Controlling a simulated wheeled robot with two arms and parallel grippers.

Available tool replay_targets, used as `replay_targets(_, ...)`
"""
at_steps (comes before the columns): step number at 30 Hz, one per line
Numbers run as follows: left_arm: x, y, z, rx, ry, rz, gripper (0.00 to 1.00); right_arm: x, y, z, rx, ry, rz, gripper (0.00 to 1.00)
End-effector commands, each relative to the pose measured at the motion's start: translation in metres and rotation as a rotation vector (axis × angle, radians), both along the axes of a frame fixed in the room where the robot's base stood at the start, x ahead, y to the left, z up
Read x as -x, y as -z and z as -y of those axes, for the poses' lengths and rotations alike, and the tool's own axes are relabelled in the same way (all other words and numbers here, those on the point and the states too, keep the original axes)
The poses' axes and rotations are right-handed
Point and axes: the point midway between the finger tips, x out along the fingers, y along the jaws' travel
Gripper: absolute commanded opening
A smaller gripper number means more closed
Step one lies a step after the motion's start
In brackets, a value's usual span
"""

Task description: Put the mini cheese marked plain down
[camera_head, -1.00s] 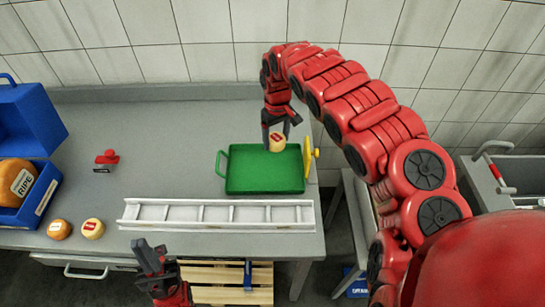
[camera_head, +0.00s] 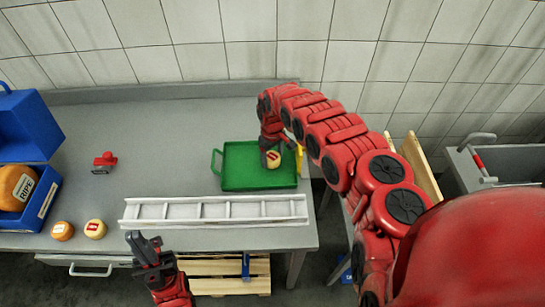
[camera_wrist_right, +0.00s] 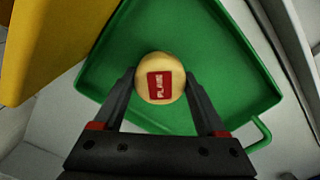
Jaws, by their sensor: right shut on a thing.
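The mini cheese marked plain (camera_wrist_right: 158,68) is pale yellow with a red label. In the right wrist view it sits between the two fingers of my right gripper (camera_wrist_right: 160,95), which is shut on it. In the head view the cheese (camera_head: 273,159) is over the right part of the green tray (camera_head: 235,178); I cannot tell whether it touches the tray floor. The tray also shows in the right wrist view (camera_wrist_right: 205,35). My left gripper (camera_head: 143,243) is at the table's front edge, away from the cheese; its fingers are too small to judge.
A white divided rack (camera_head: 215,211) lies in front of the tray. Two small cheeses, one orange (camera_head: 62,231) and one yellow (camera_head: 95,229), sit at the left by a blue crate (camera_head: 45,205) holding a large cheese marked ripe (camera_head: 12,187). A red-handled tool (camera_head: 104,161) lies behind. The back middle table is clear.

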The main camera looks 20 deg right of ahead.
Motion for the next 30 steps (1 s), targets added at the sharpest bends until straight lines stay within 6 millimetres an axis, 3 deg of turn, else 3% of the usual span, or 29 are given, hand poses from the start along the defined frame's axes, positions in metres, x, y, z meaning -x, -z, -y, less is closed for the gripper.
replay_targets(4, 0.000, -0.003, 0.000, 0.000, 0.000, 0.000, 0.00, 0.001, 0.010, 0.000, 0.002, 0.001, -0.002, 0.13)
replay_targets(16, 0.000, 0.001, 0.000, 0.000, 0.000, 0.000, 0.00, 0.000, 0.015, 0.001, 0.003, 0.001, 0.001, 0.13)
replay_targets(17, 0.000, 0.000, 0.000, 0.000, 0.000, 0.000, 0.00, 0.000, 0.015, 0.001, 0.003, 0.002, 0.000, 0.76)
replay_targets(18, 0.000, -0.001, 0.000, 0.000, 0.000, 0.000, 0.00, 0.000, 0.014, 0.001, 0.003, 0.002, 0.000, 0.83)
replay_targets(21, 0.000, -0.001, 0.000, 0.000, 0.000, 0.000, 0.00, 0.000, 0.014, 0.001, 0.003, 0.002, 0.001, 1.00)
replay_targets(30, 0.000, -0.005, 0.000, 0.000, 0.000, 0.000, 0.00, 0.000, 0.009, 0.001, 0.004, 0.002, 0.001, 1.00)
